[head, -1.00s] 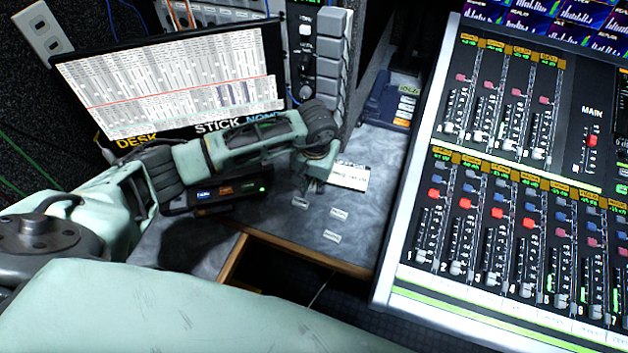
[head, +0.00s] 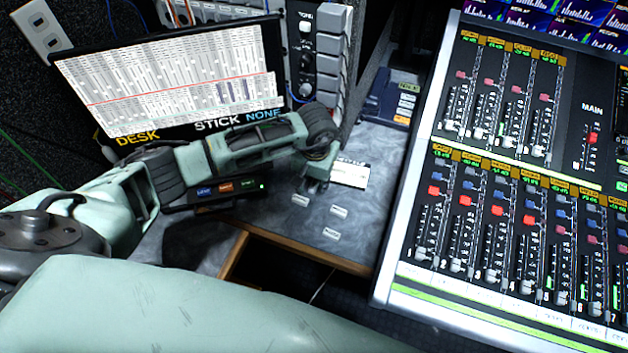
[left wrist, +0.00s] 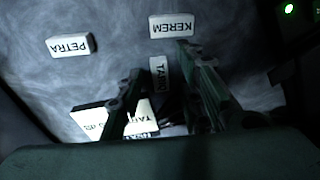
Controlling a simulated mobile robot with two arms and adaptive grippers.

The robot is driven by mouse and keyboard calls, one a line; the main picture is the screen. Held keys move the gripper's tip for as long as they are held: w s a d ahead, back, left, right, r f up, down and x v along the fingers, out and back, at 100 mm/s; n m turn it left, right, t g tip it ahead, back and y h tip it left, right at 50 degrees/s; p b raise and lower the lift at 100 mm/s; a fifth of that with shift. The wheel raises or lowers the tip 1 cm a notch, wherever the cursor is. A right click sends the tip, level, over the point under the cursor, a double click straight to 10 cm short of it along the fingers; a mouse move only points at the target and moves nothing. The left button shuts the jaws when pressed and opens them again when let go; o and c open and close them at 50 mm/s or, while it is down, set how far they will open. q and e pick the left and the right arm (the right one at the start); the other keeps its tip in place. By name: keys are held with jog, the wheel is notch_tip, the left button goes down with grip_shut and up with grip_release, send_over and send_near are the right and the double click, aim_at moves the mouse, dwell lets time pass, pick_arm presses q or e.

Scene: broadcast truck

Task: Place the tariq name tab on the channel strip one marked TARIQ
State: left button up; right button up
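The TARIQ name tab (left wrist: 158,72) is a small white block lying on the grey desk top. In the left wrist view it lies between the tips of my left gripper (left wrist: 163,88), whose two fingers are apart. I cannot tell whether they touch it. In the head view my left gripper (head: 314,188) points down at the desk and hides this tab. The channel strips are on the mixing console (head: 490,215) at the right, with a pale label strip (head: 440,279) along its front. The lettering there is too small to read. My right gripper is not in view.
A white card (head: 350,174) lies beside the gripper. A monitor (head: 170,80) and a small box with a green light (head: 225,190) stand left.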

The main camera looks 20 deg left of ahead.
aim_at(314, 183)
pick_arm(q)
jog(key=shift+r, duration=0.45)
notch_tip(314, 183, up, 11)
jog(key=s, duration=0.1)
jog(key=f+n+b, duration=0.1)
jog(key=w+f+n+b, duration=0.1)
jog(key=f+b, duration=0.1)
jog(key=f+n+g+b, duration=0.1)
jog(key=b, duration=0.1)
jog(key=shift+w+a+f+n+h, duration=0.15)
jog(key=shift+w+n+h, duration=0.15)
jog(key=shift+w+n, duration=0.1)
jog(key=shift+w+f+n, duration=0.1)
jog(key=shift+f+n, duration=0.2)
jog(key=shift+f, duration=0.05)
notch_tip(314, 183, down, 2)
jog(key=shift+f, duration=0.1)
jog(key=f, duration=0.1)
jog(key=f+p, duration=0.1)
jog(key=f, duration=0.2)
jog(key=shift+s+d+f, duration=0.25)
jog(key=shift+f, duration=0.15)
